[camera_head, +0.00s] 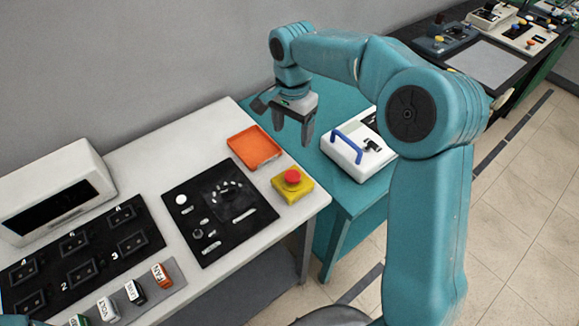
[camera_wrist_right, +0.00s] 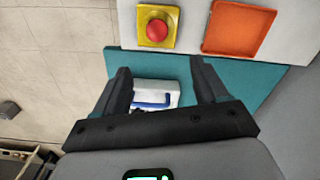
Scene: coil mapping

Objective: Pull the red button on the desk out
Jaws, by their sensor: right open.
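The red button (camera_head: 292,176) is a round red knob on a yellow square base (camera_head: 301,190) at the right front corner of the white desk (camera_head: 240,270). In the right wrist view the red button (camera_wrist_right: 157,30) shows at the top, left of centre, beyond the fingertips. My right gripper (camera_head: 293,136) hangs fingers down above the teal table, to the right of the orange tray and behind the button, apart from it. It is open and empty; its two fingers also show spread in the right wrist view (camera_wrist_right: 160,75). My left gripper does not show.
An orange tray (camera_head: 254,148) lies behind the button, and a black panel (camera_head: 252,233) with small parts lies left of it. A white box with a blue handle (camera_head: 346,146) stands on the teal table (camera_head: 338,198).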

